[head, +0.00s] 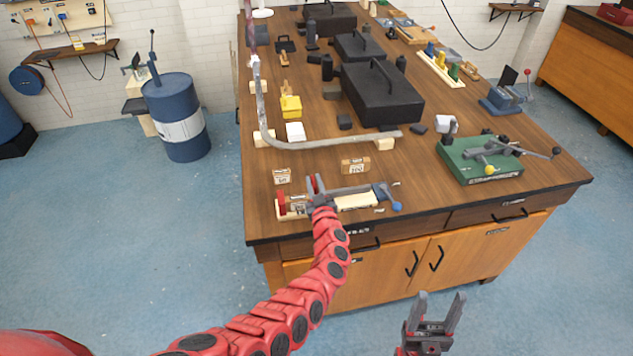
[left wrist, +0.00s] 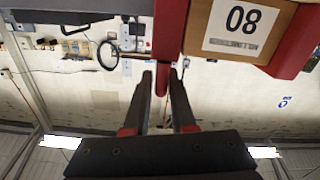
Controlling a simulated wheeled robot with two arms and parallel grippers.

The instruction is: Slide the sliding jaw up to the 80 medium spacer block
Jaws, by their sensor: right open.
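A bar clamp lies at the bench's near edge, with a red fixed jaw (head: 281,203) at its left end and a blue handle (head: 396,206) at its right. My left gripper (head: 317,186) is over the clamp, its fingers on either side of the red sliding jaw (left wrist: 169,30) and apparently shut on it. In the left wrist view the wooden 80 spacer block (left wrist: 232,28) lies between the sliding jaw and another red jaw part. No gap shows between block and sliding jaw, but contact is hard to confirm. My right gripper (head: 435,312) is open and empty before the bench.
Two other spacer blocks, the smaller one (head: 282,176) and the larger one (head: 355,165), lie behind the clamp. A bent metal bar (head: 320,142) is further back. A green bending tool (head: 482,160) stands to the right, and black cases (head: 382,95) fill the rear.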

